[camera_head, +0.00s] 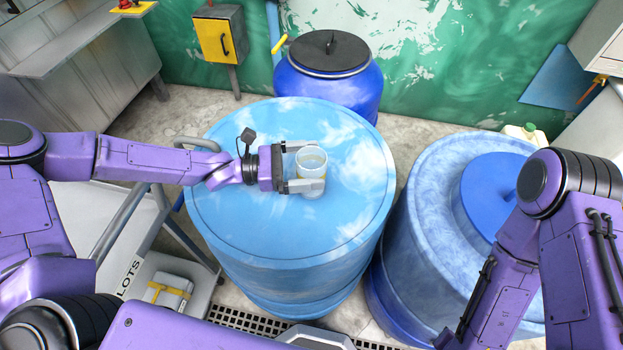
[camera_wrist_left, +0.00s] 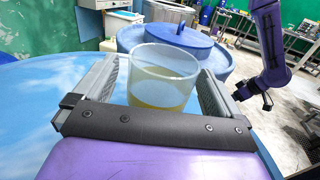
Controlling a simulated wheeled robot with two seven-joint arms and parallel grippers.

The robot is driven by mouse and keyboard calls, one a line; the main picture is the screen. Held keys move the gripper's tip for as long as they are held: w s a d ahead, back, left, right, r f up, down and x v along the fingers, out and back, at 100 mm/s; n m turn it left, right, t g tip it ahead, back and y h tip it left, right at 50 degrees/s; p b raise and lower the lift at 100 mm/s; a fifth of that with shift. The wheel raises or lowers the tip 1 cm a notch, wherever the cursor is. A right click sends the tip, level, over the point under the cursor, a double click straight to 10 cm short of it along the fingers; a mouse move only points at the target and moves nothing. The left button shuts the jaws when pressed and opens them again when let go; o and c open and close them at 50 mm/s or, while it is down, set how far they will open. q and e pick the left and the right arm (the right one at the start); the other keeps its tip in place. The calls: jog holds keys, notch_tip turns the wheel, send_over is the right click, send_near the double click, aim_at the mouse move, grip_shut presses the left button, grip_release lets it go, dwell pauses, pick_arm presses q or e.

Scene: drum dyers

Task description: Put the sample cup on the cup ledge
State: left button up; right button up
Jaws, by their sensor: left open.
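The sample cup (camera_head: 311,170) is clear, with a yellowish liquid in it. It stands upright on the light blue drum top (camera_head: 240,225). In the left wrist view the cup (camera_wrist_left: 162,78) sits between the two fingers. My left gripper (camera_head: 303,170) is open, with one finger on each side of the cup. I cannot tell whether the fingers touch it. My right arm enters the head view from the right, its gripper out of that frame. In the left wrist view my right gripper (camera_wrist_left: 252,97) shows small and dark, away from the cup. I cannot pick out the cup ledge.
A dark-lidded blue drum (camera_head: 330,75) stands behind. Another blue drum (camera_head: 440,220) with a raised lid stands to the right. A grey cart (camera_head: 125,255) marked "LOTS" is at the left. A yellow-fronted box (camera_head: 217,38) stands near the green wall. The drum top around the cup is clear.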

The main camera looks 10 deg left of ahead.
pick_arm(q)
jog(key=shift+w+d, duration=0.15)
jog(key=shift+d, duration=0.25)
jog(key=shift+a+r, duration=0.1)
jog(key=c, duration=1.2)
